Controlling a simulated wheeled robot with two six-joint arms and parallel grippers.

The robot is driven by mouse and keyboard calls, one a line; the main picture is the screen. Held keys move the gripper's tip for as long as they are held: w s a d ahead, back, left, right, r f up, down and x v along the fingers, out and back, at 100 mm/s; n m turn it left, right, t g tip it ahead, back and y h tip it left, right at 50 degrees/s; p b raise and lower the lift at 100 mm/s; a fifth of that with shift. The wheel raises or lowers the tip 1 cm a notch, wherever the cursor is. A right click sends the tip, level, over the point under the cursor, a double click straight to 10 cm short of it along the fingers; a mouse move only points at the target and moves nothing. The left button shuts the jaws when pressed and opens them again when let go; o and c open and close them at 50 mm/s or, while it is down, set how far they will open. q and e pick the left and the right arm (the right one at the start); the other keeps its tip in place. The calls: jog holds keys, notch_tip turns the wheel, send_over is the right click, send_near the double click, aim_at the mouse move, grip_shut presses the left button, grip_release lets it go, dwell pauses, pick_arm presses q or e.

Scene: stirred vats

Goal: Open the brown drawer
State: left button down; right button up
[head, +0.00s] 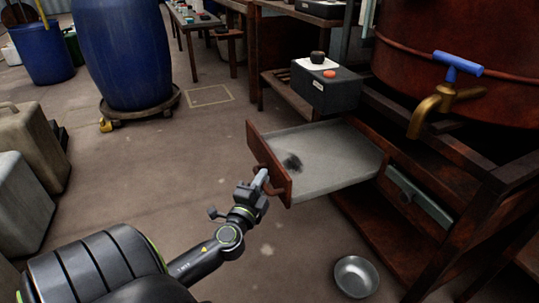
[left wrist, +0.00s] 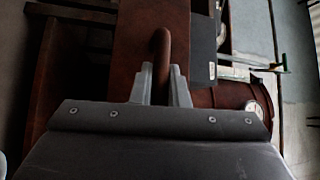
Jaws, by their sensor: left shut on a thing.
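The brown drawer (head: 270,162) is pulled far out from the brown wooden stand, and its grey inside shows with a dark smudge near the front. My left gripper (head: 261,180) is at the drawer's front and shut on its curved brown handle. In the left wrist view the handle (left wrist: 160,48) rises between the two grey fingers of my left gripper (left wrist: 160,85), with the drawer's brown front (left wrist: 132,35) behind it. My right gripper is not in view.
A grey box (head: 325,90) stands on the stand above the drawer. A brass tap (head: 432,105) with a blue handle juts from the rusty vat (head: 480,50). A metal bowl (head: 356,277) lies on the floor. Blue barrels (head: 122,50) stand behind; the floor left of the drawer is clear.

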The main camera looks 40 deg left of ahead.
pick_arm(q)
jog(key=c, duration=1.4)
grip_release()
jog(key=shift+s, duration=0.1)
jog(key=b+v, duration=0.2)
jog(key=v, duration=1.5)
jog(key=shift+d+b, duration=0.15)
jog(key=shift+b, duration=0.25)
jog(key=shift+s, duration=0.1)
